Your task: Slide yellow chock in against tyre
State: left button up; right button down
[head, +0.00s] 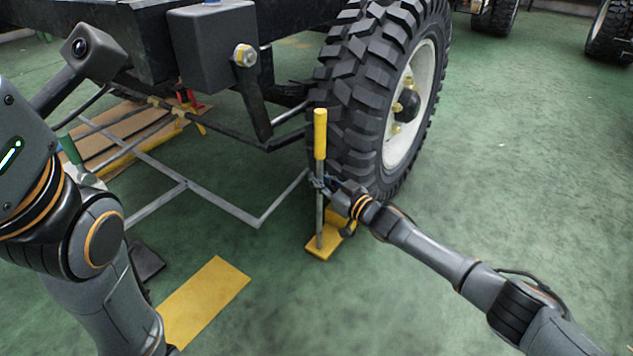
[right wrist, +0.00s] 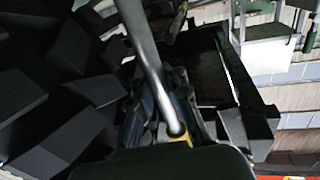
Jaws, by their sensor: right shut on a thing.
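The yellow chock (head: 320,249) lies on the green floor at the near side of the big black tyre (head: 352,90). A grey upright rod with a yellow grip (head: 320,135) rises from the chock. My right gripper (head: 322,184) is shut on this rod, about midway up. My gripper and wrist hide part of the chock's far end, so I cannot tell whether it touches the tyre. In the right wrist view the rod (right wrist: 146,65) runs down between the fingers, with the tyre tread (right wrist: 60,100) close on the left. My left arm is at the left, its gripper out of sight.
A dark chassis with a grey box (head: 213,45) overhangs the back left. A grey floor frame (head: 190,187) lies left of the chock. A yellow floor patch (head: 205,298) is at the front. The floor right of the tyre is clear.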

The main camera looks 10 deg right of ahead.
jog(key=c, duration=1.2)
grip_release()
jog(key=shift+s, duration=0.1)
